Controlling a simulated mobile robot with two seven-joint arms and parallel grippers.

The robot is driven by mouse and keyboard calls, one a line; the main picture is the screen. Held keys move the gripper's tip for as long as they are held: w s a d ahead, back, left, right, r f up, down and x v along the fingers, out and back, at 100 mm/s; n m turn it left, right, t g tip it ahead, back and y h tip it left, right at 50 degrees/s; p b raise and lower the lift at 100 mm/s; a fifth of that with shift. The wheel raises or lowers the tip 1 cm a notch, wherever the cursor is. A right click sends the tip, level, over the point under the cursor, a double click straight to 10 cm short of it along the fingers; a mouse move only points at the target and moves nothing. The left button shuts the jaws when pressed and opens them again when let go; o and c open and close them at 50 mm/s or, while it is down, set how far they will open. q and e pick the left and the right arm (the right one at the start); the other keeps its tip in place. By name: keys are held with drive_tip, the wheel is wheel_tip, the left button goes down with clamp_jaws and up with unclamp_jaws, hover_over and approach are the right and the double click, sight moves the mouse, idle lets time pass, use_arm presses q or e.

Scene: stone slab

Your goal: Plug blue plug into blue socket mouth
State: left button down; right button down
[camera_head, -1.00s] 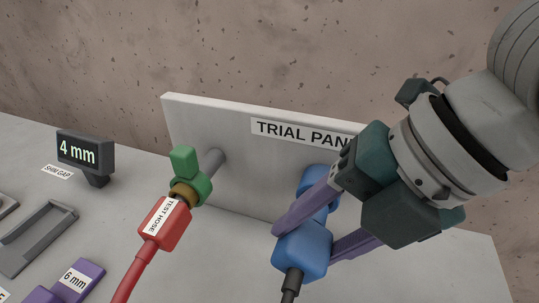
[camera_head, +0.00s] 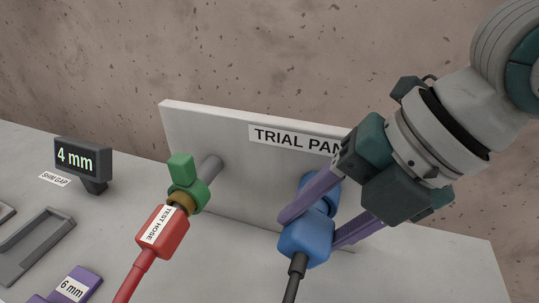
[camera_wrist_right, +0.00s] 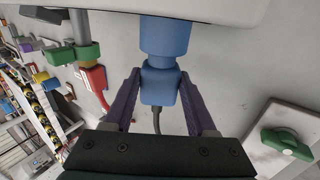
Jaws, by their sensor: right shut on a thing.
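The blue plug (camera_head: 305,243) has a dark cable running down from its lower end. My right gripper (camera_head: 309,231) is shut on it, with one purple finger on each side. The blue socket (camera_head: 331,192) stands out from the white panel just beyond the plug, partly hidden by a finger. In the right wrist view, the plug (camera_wrist_right: 159,90) is in line with the socket (camera_wrist_right: 165,38), and their facing ends meet or nearly meet. I cannot tell how deep the plug sits. My left gripper is not in view.
The panel (camera_head: 225,135) labelled TRIAL PAN stands upright on the slab. Left of the plug, a red TEST HOSE connector (camera_head: 170,243) sits at a green-handled valve (camera_head: 183,172). A 4 mm display (camera_head: 82,158), a grey tray (camera_head: 15,268) and a purple 6 mm block (camera_head: 88,278) lie further left.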

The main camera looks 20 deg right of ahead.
drive_tip(key=shift+w+d, duration=0.3)
drive_tip(key=shift+w, duration=0.2)
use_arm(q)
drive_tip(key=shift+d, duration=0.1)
use_arm(e)
drive_tip(key=shift+c, duration=0.6)
unclamp_jaws()
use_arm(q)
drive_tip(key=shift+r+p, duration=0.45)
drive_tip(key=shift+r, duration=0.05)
use_arm(e)
drive_tip(key=v, duration=1)
